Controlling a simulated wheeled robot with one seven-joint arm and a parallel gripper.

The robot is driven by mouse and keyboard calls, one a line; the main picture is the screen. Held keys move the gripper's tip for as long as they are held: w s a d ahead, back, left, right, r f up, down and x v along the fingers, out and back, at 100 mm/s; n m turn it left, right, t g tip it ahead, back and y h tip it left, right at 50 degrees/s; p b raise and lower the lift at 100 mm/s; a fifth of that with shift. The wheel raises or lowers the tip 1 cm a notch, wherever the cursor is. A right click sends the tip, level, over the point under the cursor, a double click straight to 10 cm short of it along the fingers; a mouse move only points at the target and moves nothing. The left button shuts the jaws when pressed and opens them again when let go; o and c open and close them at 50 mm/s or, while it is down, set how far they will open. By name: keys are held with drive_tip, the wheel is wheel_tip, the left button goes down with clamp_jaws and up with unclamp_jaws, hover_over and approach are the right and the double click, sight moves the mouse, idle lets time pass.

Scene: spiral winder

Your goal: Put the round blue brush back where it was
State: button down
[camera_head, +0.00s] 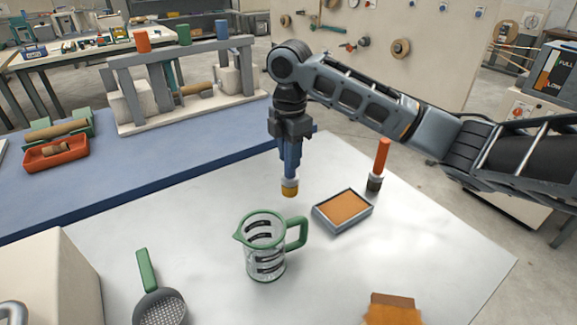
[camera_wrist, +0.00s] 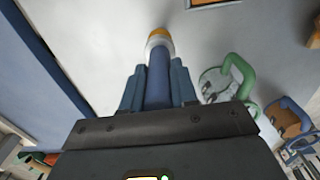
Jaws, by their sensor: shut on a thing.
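The round blue brush (camera_head: 290,185) has a blue handle, a metal band and a yellowish tip. My gripper (camera_head: 290,150) is shut on its handle and holds it upright, tip down, over the pale table, left of the shallow grey tray with an orange-brown fill. In the wrist view the brush (camera_wrist: 158,60) sticks out between the two fingers of my gripper (camera_wrist: 158,88). Whether the tip touches the table, I cannot tell. A second brush with an orange handle (camera_head: 382,158) stands upright at the right on a dark round base.
A clear jug (camera_head: 266,262) with green rim and handle stands in front of the brush. The grey tray (camera_head: 326,220) is to the right. A green-handled sieve (camera_head: 160,303) and a brown block (camera_head: 393,309) lie nearer. A blue bench (camera_head: 200,150) adjoins behind; bare table lies at right.

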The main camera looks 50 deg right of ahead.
drive_tip(key=shift+w+a+f, duration=0.1)
drive_tip(key=shift+f, duration=1.95)
drive_tip(key=shift+f, duration=0.15)
drive_tip(key=c, duration=0.9)
unclamp_jaws()
drive_tip(key=shift+o, duration=0.2)
wheel_tip(320, 180, up, 12)
drive_tip(key=shift+r, duration=0.2)
